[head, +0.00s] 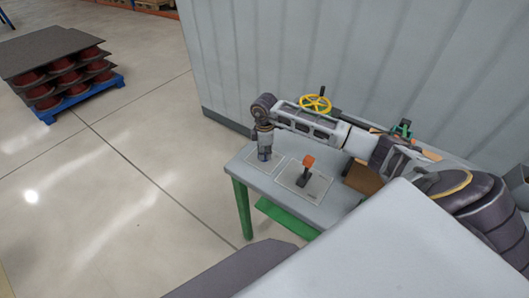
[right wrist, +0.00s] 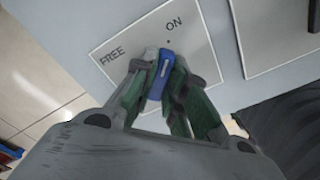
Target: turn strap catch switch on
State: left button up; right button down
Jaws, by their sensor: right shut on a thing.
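The strap catch switch shows in the right wrist view as a small blue lever (right wrist: 163,72) with a pale part beside it. It stands on a light plate (right wrist: 205,62) marked FREE on the left and ON at the upper right. My right gripper (right wrist: 157,75) is shut on the blue lever, with a finger on each side. Which mark the lever points to cannot be told. In the head view my right gripper (head: 264,151) points down at the left plate (head: 251,160) on the table and hides the lever. My left gripper is not in view.
The grey table (head: 326,208) with green legs also bears a second plate with an orange-topped lever (head: 307,163), right of my gripper. A yellow handwheel (head: 315,103) is behind my arm. A ribbed wall (head: 330,50) stands behind. Open floor lies left.

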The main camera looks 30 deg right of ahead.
dwell(0.3)
jog(key=c, duration=1.4)
grip_release()
jog(key=shift+c, duration=0.2)
notch_tip(320, 180, up, 12)
